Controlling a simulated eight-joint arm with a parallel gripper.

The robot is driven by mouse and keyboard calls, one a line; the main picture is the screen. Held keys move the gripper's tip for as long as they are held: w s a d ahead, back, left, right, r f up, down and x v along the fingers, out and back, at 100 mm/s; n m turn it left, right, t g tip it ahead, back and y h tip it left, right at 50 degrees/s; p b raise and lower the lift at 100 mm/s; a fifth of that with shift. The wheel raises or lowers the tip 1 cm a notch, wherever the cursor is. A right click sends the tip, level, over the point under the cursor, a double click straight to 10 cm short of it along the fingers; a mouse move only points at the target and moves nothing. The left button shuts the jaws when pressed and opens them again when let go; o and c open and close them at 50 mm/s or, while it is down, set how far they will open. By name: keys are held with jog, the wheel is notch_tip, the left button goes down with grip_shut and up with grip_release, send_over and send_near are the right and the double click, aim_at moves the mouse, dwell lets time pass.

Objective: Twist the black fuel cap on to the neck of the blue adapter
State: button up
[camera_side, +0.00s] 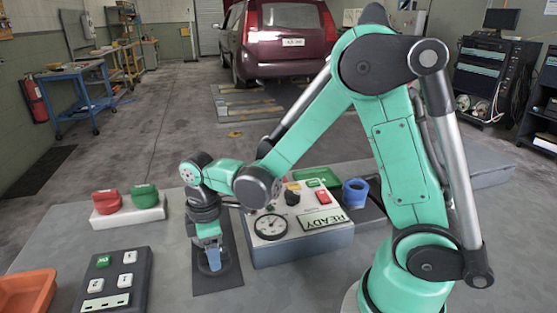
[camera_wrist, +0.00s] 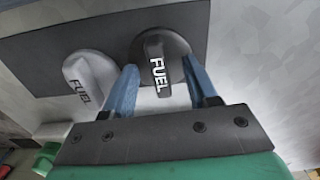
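The black fuel cap (camera_wrist: 160,72), with a raised bar marked FUEL, sits at the dark mat's edge in the wrist view. My gripper (camera_wrist: 160,64) has one blue finger on each side of it, apart from the raised bar. I cannot tell whether the fingertips press on the cap's rim. In the side view my gripper (camera_side: 211,262) points down low over the dark mat, and hides most of what is under it. The blue adapter (camera_side: 356,193), a short ring with an open top, stands to the right, behind the panel box.
A grey FUEL cap (camera_wrist: 92,78) lies left of the black one. The panel box (camera_side: 300,247) with a gauge stands right of my gripper. Red (camera_side: 106,200) and green (camera_side: 145,196) caps sit on a white block. A keypad (camera_side: 116,283) and orange tray (camera_side: 27,292) are front left.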

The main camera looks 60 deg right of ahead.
grip_shut()
notch_tip(320, 180, up, 19)
jog(key=s+d+m, duration=0.3)
jog(key=d+m, duration=0.1)
jog(key=d, duration=0.6)
jog(key=s+d+m, duration=0.3)
jog(key=s+d, duration=0.1)
jog(key=d, duration=0.5)
jog(key=s+d+m, duration=0.5)
jog(key=s+d, duration=0.4)
jog(key=s, duration=0.2)
jog(key=shift+a+f, duration=0.1)
jog(key=shift+f, duration=5.05)
